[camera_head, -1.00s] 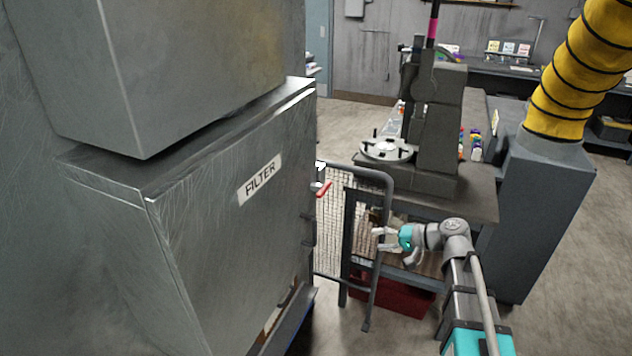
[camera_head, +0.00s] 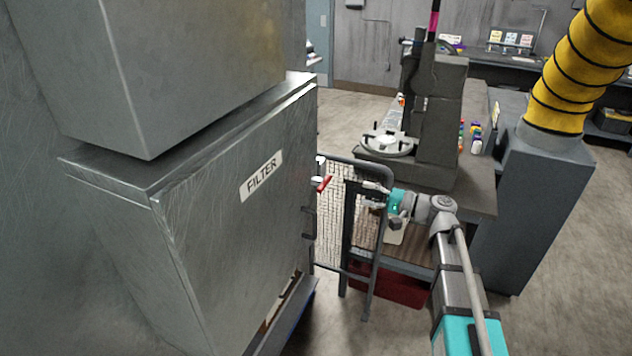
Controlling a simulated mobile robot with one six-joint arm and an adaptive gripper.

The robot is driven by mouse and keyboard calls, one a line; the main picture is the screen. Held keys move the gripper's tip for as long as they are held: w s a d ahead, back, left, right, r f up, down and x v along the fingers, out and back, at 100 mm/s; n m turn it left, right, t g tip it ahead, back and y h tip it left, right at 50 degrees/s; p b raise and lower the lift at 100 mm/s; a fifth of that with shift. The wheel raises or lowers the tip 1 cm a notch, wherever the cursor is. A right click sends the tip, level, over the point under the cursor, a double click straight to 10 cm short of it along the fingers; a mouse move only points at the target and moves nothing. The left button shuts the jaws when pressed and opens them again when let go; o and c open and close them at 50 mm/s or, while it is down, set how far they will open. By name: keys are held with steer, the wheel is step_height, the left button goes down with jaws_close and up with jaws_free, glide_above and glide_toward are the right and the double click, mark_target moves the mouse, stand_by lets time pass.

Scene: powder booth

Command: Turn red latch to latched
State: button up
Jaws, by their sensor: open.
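The red latch (camera_head: 324,184) is a small red handle at the right edge of the grey filter cabinet (camera_head: 225,225), beside the top of a wire-mesh gate (camera_head: 334,222). It points outward to the right and slightly up. Its exact turn position is too small to tell. My gripper (camera_head: 366,191) is open and empty, to the right of the latch at nearly the same height in the picture. A visible gap separates them, with the gate's tube frame (camera_head: 377,240) close by the fingers. My arm reaches in from the lower right.
A dark handle (camera_head: 308,222) sits below the latch on the cabinet edge. A workbench with a grey machine (camera_head: 437,125) stands behind my gripper, with a red box (camera_head: 392,286) beneath. A grey unit with a yellow hose (camera_head: 572,85) stands right.

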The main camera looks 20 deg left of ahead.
mark_target(327, 184)
steer(key=a, duration=0.9)
steer(key=w+a, duration=0.1)
steer(key=a, duration=0.3)
steer(key=shift+a, duration=0.35)
